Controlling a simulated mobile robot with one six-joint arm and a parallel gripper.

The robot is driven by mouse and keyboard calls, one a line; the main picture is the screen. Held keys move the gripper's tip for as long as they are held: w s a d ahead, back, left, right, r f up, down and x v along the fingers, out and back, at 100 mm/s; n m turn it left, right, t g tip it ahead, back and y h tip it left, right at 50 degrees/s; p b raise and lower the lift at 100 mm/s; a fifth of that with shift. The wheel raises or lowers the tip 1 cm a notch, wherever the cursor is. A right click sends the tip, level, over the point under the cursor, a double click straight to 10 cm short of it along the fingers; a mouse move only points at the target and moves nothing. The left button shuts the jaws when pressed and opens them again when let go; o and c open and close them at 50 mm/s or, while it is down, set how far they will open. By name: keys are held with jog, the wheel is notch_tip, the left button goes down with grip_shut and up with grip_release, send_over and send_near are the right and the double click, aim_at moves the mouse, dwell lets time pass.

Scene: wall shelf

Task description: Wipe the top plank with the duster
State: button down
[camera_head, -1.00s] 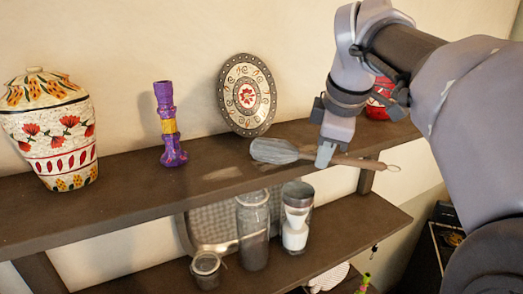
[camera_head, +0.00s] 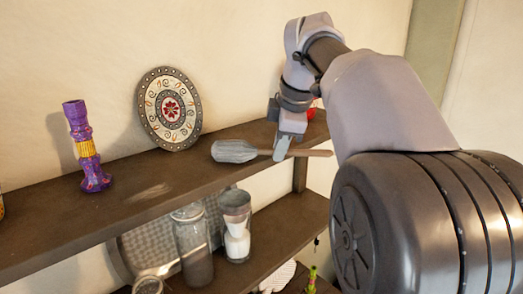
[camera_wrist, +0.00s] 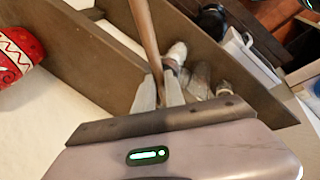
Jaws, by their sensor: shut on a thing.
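My gripper (camera_head: 281,150) is shut on the wooden handle of the duster (camera_head: 234,151). The duster's grey head points left, at the front part of the top plank (camera_head: 150,187), and its handle sticks out to the right. I cannot tell whether the head touches the plank. In the wrist view the handle (camera_wrist: 146,38) runs up from between the fingers (camera_wrist: 158,92), and the top plank (camera_wrist: 62,50) lies beside it; the duster's head is hidden there.
On the top plank stand a purple candlestick (camera_head: 87,150), a decorated round plate (camera_head: 169,108) against the wall and a red object (camera_head: 312,113) behind my arm. It shows red and white in the wrist view (camera_wrist: 16,52). Jars (camera_head: 192,245) stand on the lower plank (camera_head: 285,238).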

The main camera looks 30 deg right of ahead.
jog(key=shift+w+d, duration=0.25)
jog(key=shift+d, duration=0.6)
jog(key=shift+w+d, duration=0.2)
jog(key=shift+d, duration=0.6)
jog(key=shift+w+d, duration=0.25)
jog(key=shift+d, duration=0.6)
jog(key=shift+s+a+b, duration=0.2)
jog(key=shift+s+a, duration=0.05)
jog(key=shift+a, duration=0.7)
jog(key=shift+s+a+b, duration=0.15)
jog(key=shift+s+a, duration=0.1)
jog(key=shift+a, duration=0.65)
jog(key=shift+s+a+f+b, duration=0.1)
jog(key=shift+a+b, duration=0.05)
jog(key=shift+a, duration=0.3)
jog(key=shift+s+a+f+b, duration=0.1)
jog(key=shift+a+b, duration=0.05)
jog(key=shift+a, duration=0.25)
jog(key=shift+s+a+r, duration=0.1)
jog(key=shift+s+a, duration=0.25)
jog(key=shift+a, duration=0.95)
jog(key=shift+s+a, duration=0.4)
jog(key=shift+a, duration=0.85)
jog(key=shift+s+a+r, duration=0.1)
jog(key=shift+s+a, duration=0.25)
jog(key=shift+a, duration=0.95)
jog(key=shift+s+a+p, duration=0.55)
jog(key=shift+s+a, duration=1.5)
jog(key=shift+a, duration=4.9)
jog(key=shift+r, duration=2.95)
